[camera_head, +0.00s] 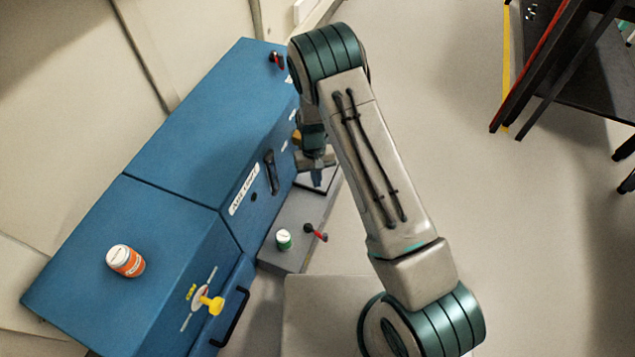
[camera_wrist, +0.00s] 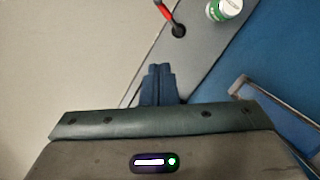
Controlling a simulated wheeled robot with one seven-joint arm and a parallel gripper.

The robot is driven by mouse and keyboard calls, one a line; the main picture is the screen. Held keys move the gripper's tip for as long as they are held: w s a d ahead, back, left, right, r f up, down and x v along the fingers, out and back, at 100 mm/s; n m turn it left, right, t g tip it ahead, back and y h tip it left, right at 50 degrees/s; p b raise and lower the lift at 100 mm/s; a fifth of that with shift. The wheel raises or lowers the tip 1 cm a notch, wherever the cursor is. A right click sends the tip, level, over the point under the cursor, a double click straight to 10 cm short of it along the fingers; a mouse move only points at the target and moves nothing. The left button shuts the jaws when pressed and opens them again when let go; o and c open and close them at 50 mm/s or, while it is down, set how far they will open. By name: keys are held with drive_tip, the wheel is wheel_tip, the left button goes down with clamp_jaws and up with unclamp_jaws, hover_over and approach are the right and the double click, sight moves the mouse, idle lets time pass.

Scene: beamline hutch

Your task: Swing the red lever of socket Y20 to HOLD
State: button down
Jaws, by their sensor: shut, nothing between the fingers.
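A red lever with a dark pivot (camera_head: 316,232) stands on the low grey ledge in front of the blue cabinet. A second red-and-black lever (camera_head: 276,60) sits at the cabinet's far end. I cannot read a Y20 or HOLD mark on either. My gripper (camera_head: 318,178) is over the grey ledge, beyond the nearer lever and apart from it. In the wrist view its fingers (camera_wrist: 159,70) are together and empty.
The blue cabinet (camera_head: 185,150) runs along the left, with an orange bottle (camera_head: 126,261) on top and a yellow lever (camera_head: 212,304) on its front. A green-and-white bottle (camera_head: 284,239) stands beside the ledge lever. A black rack (camera_head: 560,80) is at upper right. Floor between is clear.

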drive_tip(key=b, duration=0.5)
approach(321, 235)
drive_tip(key=w+f, duration=0.1)
drive_tip(key=f, duration=0.1)
drive_tip(key=w+f, duration=0.2)
drive_tip(key=shift+f, duration=0.2)
drive_tip(key=shift+s+d+f+b, duration=0.1)
drive_tip(key=shift+s+d+b, duration=0.15)
drive_tip(key=shift+s, duration=0.4)
drive_tip(key=shift+s+d+r+b, duration=0.1)
drive_tip(key=shift+s+b, duration=0.1)
drive_tip(key=shift+s, duration=0.45)
drive_tip(key=shift+s+d+f+b, duration=0.1)
drive_tip(key=shift+s+d+b, duration=0.15)
drive_tip(key=shift+s, duration=0.35)
